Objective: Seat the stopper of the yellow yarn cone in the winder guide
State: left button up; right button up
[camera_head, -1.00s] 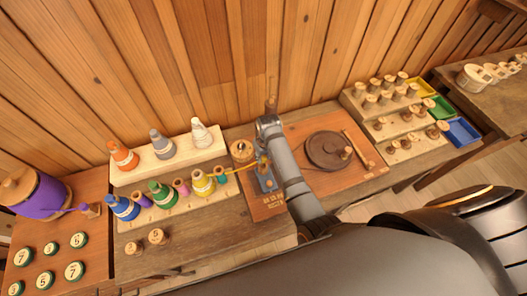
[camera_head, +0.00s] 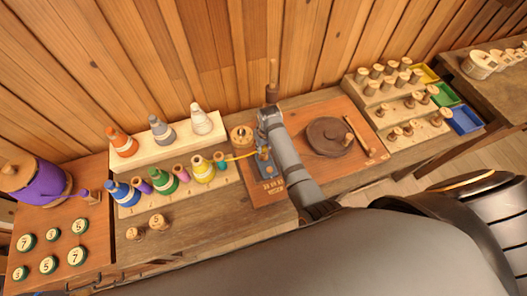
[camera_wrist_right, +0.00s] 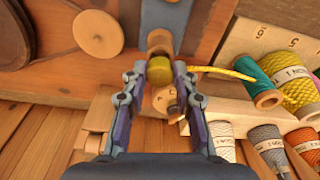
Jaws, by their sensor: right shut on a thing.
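The yellow yarn cone (camera_head: 203,170) stands in the front rack in the head view. A strand of yellow yarn (camera_wrist_right: 222,73) leads to the yellow stopper (camera_wrist_right: 160,69) in the right wrist view. My right gripper (camera_wrist_right: 160,76) has a jaw on each side of that stopper and is shut on it. The winder guide (camera_head: 265,166) is the blue upright on a small wooden base. In the wrist view a blue-grey part (camera_wrist_right: 166,13) and a round wooden piece (camera_wrist_right: 160,40) lie just beyond the stopper. I cannot tell whether they touch it. My left gripper is out of view.
A stepped peg rack (camera_head: 395,100) stands farther right. The front bench between has free room.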

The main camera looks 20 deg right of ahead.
jog(key=shift+f+b, duration=0.45)
jog(key=shift+f, duration=0.5)
jog(key=o, duration=0.9)
jog(key=shift+o, duration=0.7)
jog(key=o, duration=0.3)
jog(key=shift+r, duration=0.1)
notch_tip(320, 180, up, 3)
jog(key=p, duration=0.2)
jog(key=shift+f+p, duration=0.2)
jog(key=shift+p, duration=0.1)
jog(key=shift+r, duration=0.2)
notch_tip(320, 180, up, 6)
jog(key=shift+f+b, duration=0.1)
jog(key=shift+b, duration=0.2)
jog(key=shift+a, duration=0.1)
